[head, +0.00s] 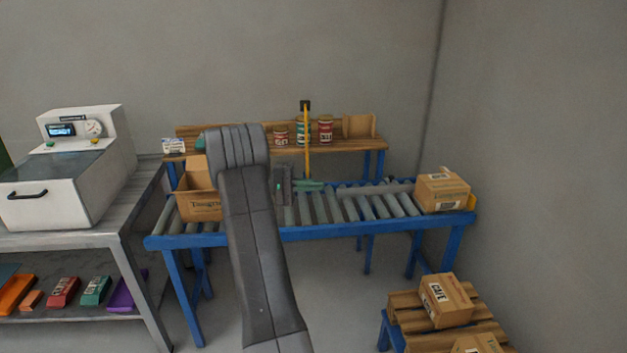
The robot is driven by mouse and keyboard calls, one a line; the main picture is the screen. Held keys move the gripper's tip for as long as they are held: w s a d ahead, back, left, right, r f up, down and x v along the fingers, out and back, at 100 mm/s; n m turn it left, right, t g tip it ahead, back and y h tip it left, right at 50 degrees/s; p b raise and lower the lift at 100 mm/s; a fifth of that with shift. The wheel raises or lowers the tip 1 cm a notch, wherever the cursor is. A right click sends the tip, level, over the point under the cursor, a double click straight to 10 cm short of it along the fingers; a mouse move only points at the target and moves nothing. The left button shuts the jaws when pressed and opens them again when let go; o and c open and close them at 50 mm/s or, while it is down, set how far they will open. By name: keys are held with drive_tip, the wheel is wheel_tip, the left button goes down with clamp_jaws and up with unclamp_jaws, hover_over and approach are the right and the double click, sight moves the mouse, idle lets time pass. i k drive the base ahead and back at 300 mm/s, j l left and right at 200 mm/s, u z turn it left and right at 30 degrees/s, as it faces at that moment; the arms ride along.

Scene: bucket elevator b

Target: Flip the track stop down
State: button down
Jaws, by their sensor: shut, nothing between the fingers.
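A thin yellow bar with a black top (307,145) stands upright at the roller conveyor (350,226), near its middle; it looks like the track stop. A green piece (310,185) shows at its foot. My gripper (285,186) is partly hidden behind my dark arm, over the rollers just left of the bar's foot. It is shut and empty. I cannot tell whether it touches the bar.
An open carton (199,204) stands at the conveyor's left end and a closed carton (441,191) at its right end. Behind is a wooden bench (350,144) with several cans. A white machine (60,180) stands left; a pallet (450,341) with cartons is front right.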

sight(304, 104)
drive_tip(key=i+j, duration=0.15)
drive_tip(key=i, duration=0.7)
drive_tip(key=i+j, duration=0.15)
drive_tip(key=i, duration=0.7)
drive_tip(key=i+j, duration=0.2)
drive_tip(key=i, duration=0.65)
drive_tip(key=u, duration=0.05)
